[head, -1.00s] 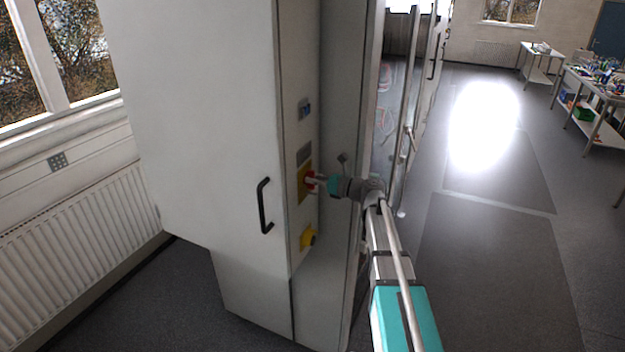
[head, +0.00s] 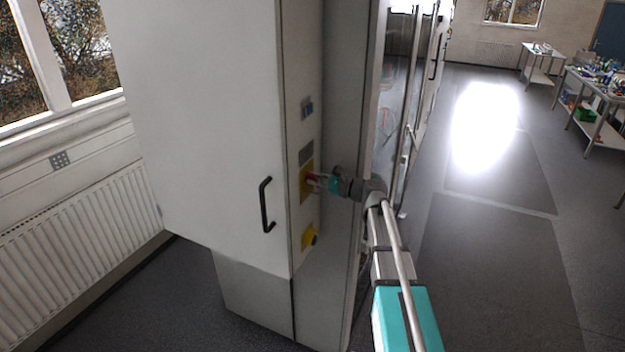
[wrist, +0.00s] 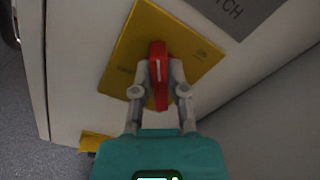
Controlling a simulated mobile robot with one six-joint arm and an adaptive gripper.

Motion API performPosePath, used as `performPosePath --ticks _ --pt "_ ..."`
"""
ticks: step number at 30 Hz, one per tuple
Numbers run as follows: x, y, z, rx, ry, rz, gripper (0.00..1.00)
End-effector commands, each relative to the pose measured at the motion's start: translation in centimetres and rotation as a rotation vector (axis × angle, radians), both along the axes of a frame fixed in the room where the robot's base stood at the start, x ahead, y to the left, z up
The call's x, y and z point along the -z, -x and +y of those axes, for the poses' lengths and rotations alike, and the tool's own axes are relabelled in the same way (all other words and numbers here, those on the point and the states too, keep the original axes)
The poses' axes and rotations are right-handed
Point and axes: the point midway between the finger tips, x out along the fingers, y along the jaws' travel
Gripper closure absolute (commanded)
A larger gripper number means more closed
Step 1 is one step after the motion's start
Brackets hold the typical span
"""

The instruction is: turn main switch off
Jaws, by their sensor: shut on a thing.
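The main switch is a red handle (wrist: 158,62) on a yellow plate (wrist: 186,38) on the cabinet's narrow side; the plate also shows in the head view (head: 305,190). My gripper (wrist: 160,78) is shut on the red handle, with one grey finger on each side of it. In the wrist view the handle stands nearly upright in the picture, turned relative to the tilted plate. A small ON label is on the plate to its right; lettering to its left is too blurred to read. In the head view my gripper (head: 320,181) partly hides the handle.
Below the switch is another yellow plate with a knob (head: 310,237). Above it is a small blue-grey device (head: 307,107). A black door handle (head: 266,205) is to the left. Open floor (head: 485,260) lies farther right.

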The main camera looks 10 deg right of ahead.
Motion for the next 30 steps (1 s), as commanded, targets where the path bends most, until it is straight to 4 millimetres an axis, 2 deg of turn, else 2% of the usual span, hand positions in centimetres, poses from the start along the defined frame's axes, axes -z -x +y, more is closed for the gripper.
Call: performPosePath --ticks 21,30 --pt "0.51 0.23 -0.05 0.003 0.402 -0.545 1.0" --pt "0.64 0.25 -0.04 0.002 0.528 -0.717 1.0"
